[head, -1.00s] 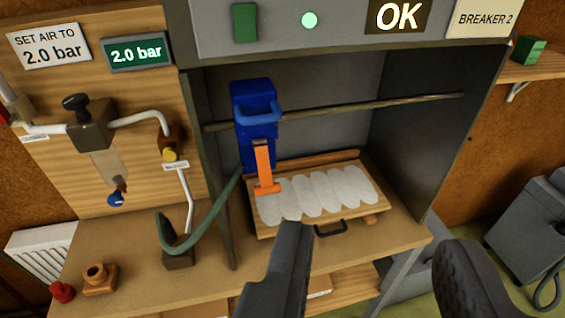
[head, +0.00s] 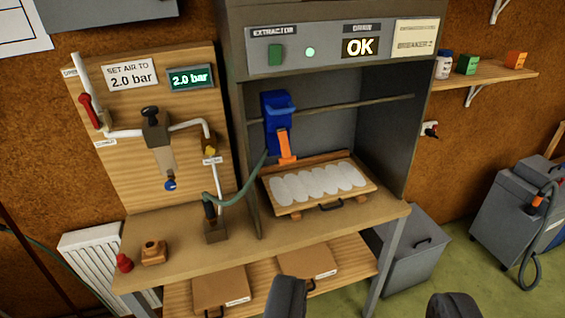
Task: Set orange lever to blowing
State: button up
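The orange lever (head: 284,146) hangs down from the front of a blue unit (head: 277,112), which sits on a horizontal rail inside the grey cabinet. The lever slants slightly right, with its wide lower end just above a wooden tray (head: 288,210). No blowing label is readable near it. My gripper (head: 370,303) is at the bottom edge of the head view, its two dark fingers wide apart with nothing between them. It is lower in the picture than the lever and clear of it.
Pale overlapping pieces (head: 318,184) lie on the tray. A green hose (head: 240,192) runs from the blue unit to a bench fitting. The cabinet's side wall (head: 395,130) bounds the opening at right.

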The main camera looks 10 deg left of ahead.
aim_at(287, 158)
jog(key=u, duration=0.15)
jog(key=i, duration=1.05)
jog(key=z, duration=0.35)
